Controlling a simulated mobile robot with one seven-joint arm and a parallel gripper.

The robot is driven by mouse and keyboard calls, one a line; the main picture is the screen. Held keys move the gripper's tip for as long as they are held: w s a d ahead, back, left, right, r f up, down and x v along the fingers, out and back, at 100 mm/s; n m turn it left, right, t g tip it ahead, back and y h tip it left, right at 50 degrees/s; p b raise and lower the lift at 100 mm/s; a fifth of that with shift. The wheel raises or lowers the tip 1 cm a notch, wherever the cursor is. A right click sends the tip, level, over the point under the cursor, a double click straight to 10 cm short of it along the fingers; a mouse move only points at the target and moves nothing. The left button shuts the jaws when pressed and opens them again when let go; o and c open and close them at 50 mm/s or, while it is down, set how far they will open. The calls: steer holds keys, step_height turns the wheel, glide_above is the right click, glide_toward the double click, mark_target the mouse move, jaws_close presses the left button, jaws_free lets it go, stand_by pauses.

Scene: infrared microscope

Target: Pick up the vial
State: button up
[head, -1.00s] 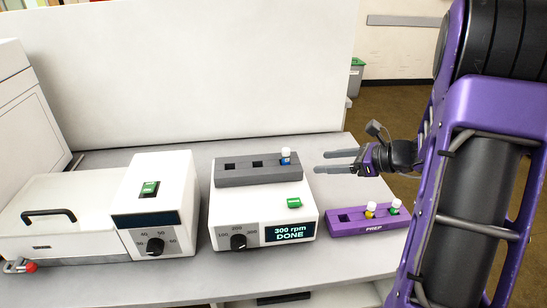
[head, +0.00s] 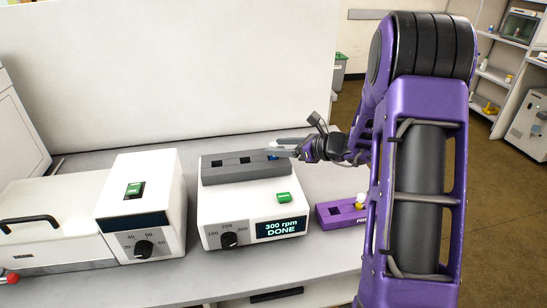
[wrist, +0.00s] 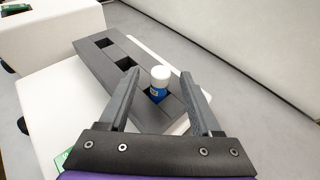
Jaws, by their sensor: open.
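A vial with a white cap and blue body (wrist: 159,83) stands upright in the end slot of the grey rack on the shaker. In the head view it is mostly hidden behind my gripper, with a bit of blue showing (head: 272,157). My gripper (wrist: 165,82) is open, with one finger on each side of the vial in the wrist view. I cannot tell whether either finger touches it. In the head view my gripper (head: 283,147) is at the right end of the rack. The grey rack (head: 232,171) has two empty slots.
The shaker (head: 210,225) reads "300 rpm DONE". A purple PREP rack (head: 328,212) holding a yellow vial (head: 360,201) is to its right, partly hidden by my arm. A white control box (head: 150,190) stands left. A white panel (head: 170,70) rises behind the bench.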

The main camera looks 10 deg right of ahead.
steer(key=x, duration=0.5)
steer(key=shift+w+a, duration=0.1)
jaws_close()
